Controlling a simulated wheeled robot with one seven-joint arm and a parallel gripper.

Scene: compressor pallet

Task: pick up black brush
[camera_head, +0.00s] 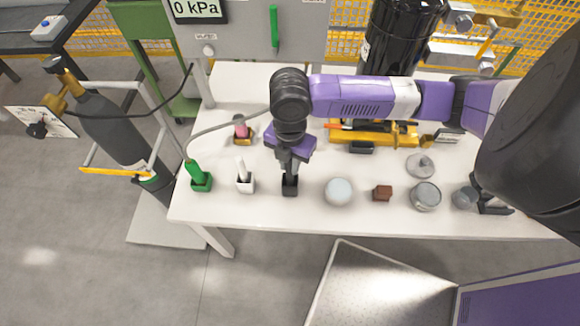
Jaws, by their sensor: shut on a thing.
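My gripper (290,165) points straight down over the table, in line with a small black square holder (290,190) near the front edge. It is shut on the black brush (290,176), of which only a small dark part shows under the jaws. The brush is upright, at or just above the holder. I cannot tell how much of it is inside. The gripper and wrist hide its upper part.
A white brush in a white holder (245,185) and a green one (199,180) stand to the left. A pale round jar (338,191), a brown block (382,193) and a grey can (426,196) stand to the right. A yellow tool tray (375,138) lies behind.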

